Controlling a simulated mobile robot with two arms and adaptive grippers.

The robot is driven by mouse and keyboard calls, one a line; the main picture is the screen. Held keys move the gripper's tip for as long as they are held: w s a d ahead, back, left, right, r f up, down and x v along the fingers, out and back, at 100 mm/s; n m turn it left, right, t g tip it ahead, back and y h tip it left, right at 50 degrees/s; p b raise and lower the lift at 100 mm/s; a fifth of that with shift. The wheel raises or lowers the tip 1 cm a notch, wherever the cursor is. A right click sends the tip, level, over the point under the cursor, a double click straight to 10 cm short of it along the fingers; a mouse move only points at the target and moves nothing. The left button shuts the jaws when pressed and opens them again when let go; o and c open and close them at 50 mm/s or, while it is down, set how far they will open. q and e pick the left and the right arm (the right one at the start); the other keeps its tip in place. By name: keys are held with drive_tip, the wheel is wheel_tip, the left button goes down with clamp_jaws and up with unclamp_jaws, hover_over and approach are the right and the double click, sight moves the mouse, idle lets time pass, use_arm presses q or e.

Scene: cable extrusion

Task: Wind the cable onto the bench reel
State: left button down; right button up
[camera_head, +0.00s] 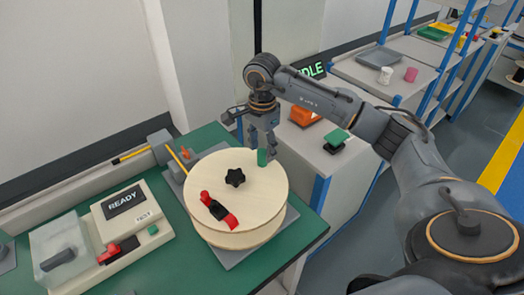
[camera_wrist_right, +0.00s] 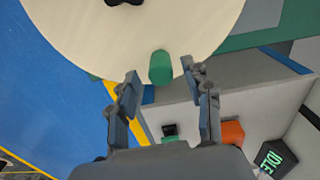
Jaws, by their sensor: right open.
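The bench reel (camera_head: 225,190) has a round pale wooden flange, and it also fills the top of the right wrist view (camera_wrist_right: 95,30). A black star knob (camera_head: 235,177) sits at its middle. A green handle (camera_head: 262,158) stands upright near the flange's far right edge. My right gripper (camera_head: 264,143) is over this handle, fingers pointing down. In the right wrist view the handle (camera_wrist_right: 160,67) lies between the open, spread fingers, with gaps on both sides. A yellow cable (camera_head: 180,158) runs from a grey guide block (camera_head: 162,149) towards the reel, its end hidden. My left gripper is out of view.
A red and black clip (camera_head: 219,210) is on the flange. A control box reading READY (camera_head: 125,205) and a clear cover (camera_head: 60,245) stand left on the green bench (camera_head: 165,260). A side cabinet with an IDLE display (camera_head: 312,70) stands behind my right arm.

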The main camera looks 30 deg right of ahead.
drive_tip(key=shift+f, duration=1.3)
clamp_jaws()
